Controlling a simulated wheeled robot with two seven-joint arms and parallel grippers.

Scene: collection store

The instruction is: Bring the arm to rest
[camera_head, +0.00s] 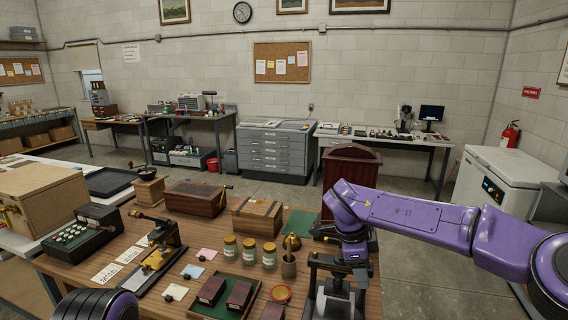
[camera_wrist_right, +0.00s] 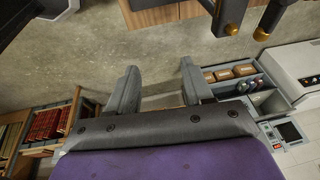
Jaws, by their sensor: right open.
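My right arm (camera_head: 420,222) reaches in from the right over the front right of the wooden table (camera_head: 215,228). Its gripper (camera_head: 336,296) hangs at the table's right end, beside the small items there. In the right wrist view the right gripper's two grey fingers (camera_wrist_right: 160,88) stand apart with nothing between them. Floor shows beyond them. My left gripper is not in view.
A wooden chest (camera_head: 257,217) and a lectern-like cabinet (camera_head: 350,170) stand behind. Grey floor (camera_head: 420,272) is open to the right.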

